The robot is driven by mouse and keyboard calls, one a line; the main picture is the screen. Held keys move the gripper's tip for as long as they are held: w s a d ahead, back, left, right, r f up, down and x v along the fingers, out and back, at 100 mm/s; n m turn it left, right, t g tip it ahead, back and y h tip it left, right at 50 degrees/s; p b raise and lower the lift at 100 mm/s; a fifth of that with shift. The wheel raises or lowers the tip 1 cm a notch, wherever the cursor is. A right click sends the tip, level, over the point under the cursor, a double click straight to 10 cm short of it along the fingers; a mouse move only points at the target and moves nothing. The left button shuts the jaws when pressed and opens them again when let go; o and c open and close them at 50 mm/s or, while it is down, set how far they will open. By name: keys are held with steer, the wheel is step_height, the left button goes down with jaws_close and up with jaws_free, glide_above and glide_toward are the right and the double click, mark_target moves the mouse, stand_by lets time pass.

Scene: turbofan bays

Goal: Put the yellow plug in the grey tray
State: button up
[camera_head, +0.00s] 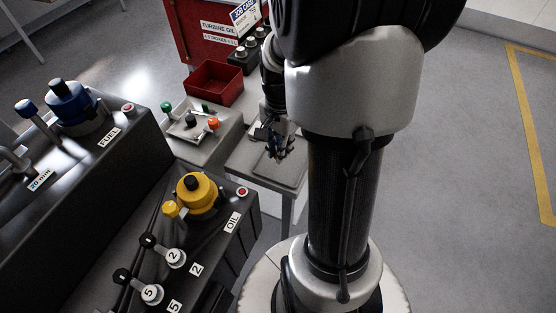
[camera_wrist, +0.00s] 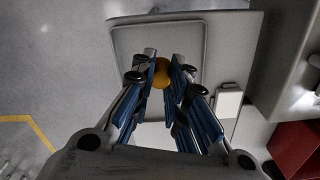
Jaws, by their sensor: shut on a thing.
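My gripper (camera_head: 277,150) reaches down over the flat grey tray (camera_head: 290,178) on the small table in the head view. In the wrist view, its blue-padded fingers (camera_wrist: 163,74) are shut on the yellow plug (camera_wrist: 162,66), which shows as a round amber shape between the fingertips. The plug is over the grey tray (camera_wrist: 126,42); I cannot tell whether it touches the surface. In the head view the plug is hidden by the gripper.
Left of the table is a stand with a light panel (camera_head: 184,132) bearing green, black and orange plugs. A red bin (camera_head: 213,84) stands behind it. The black OIL console (camera_head: 215,245) with a yellow cap (camera_head: 197,190) is in front. Open floor lies to the right.

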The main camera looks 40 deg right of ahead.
steer(key=shift+f+b, duration=0.8)
steer(key=shift+f, duration=1.45)
steer(key=shift+f, duration=0.2)
steer(key=o, duration=0.7)
steer(key=shift+r, duration=0.1)
